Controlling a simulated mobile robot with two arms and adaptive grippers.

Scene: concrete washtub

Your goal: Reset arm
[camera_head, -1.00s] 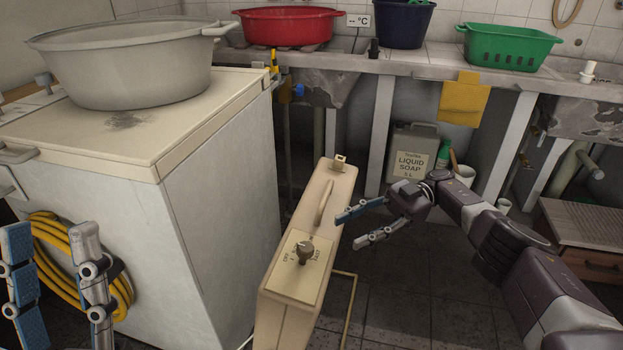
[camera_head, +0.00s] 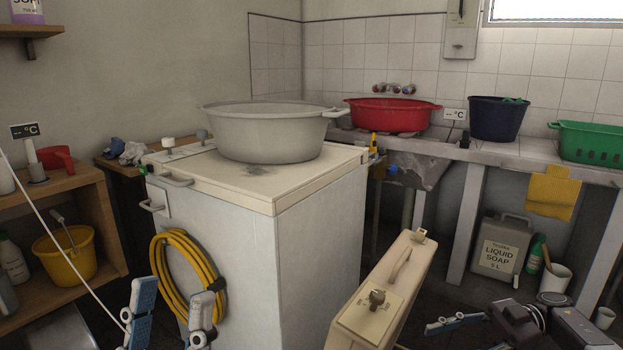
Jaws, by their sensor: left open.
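My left gripper (camera_head: 170,308) is at the bottom left, in front of the white washing machine (camera_head: 235,225). Its two blue-padded fingers stand upright and apart, with nothing held between them. My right gripper (camera_head: 462,328) is at the bottom right, just right of the beige box with a knob (camera_head: 385,290). One blue-padded finger shows clearly, pointing left. The rest is largely cut off by the bottom edge, so its opening is unclear. I see nothing held in it.
A grey tub (camera_head: 265,140) stands on the machine, and a yellow hose (camera_head: 168,270) hangs on its front. A red tub (camera_head: 390,112), a dark blue bucket (camera_head: 497,118) and a green basket (camera_head: 590,143) stand on the counter. A soap canister (camera_head: 500,250) stands below. Shelves (camera_head: 60,185) stand left.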

